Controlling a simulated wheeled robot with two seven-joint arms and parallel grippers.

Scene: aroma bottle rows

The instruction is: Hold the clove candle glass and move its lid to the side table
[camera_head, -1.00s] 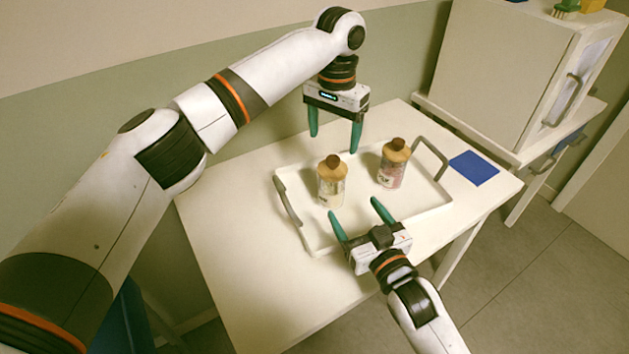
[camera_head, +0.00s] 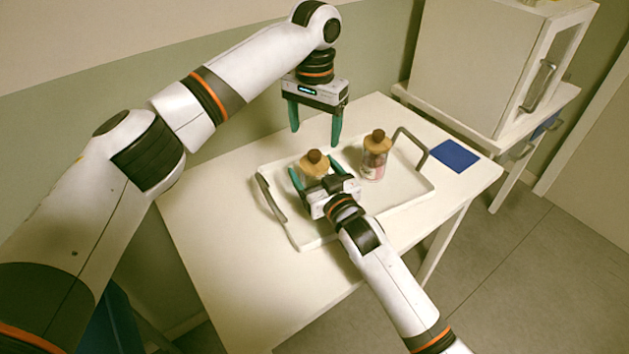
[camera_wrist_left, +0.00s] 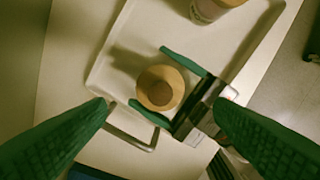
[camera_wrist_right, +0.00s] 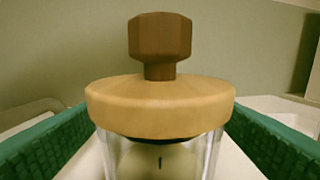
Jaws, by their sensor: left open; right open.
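A glass jar with a round wooden lid and brown knob (camera_head: 314,164) stands upright on the left of the tray; I cannot read which scent it is. My right gripper (camera_head: 315,174) is open, with its fingers on either side of this jar. The lid (camera_wrist_right: 160,107) and clear glass (camera_wrist_right: 160,158) fill the right wrist view, apart from the fingers. My left gripper (camera_head: 315,135) is open and empty above and behind the jar; the lid shows below it in the left wrist view (camera_wrist_left: 160,88). A second lidded jar (camera_head: 375,154) with pinkish contents stands to the right.
The white tray (camera_head: 300,237) has raised grey handles at both ends and sits on a white table (camera_head: 215,262). A blue mat (camera_head: 454,156) lies right of the tray. A cabinet (camera_head: 470,60) on a stand is at the back right. The table's front left is clear.

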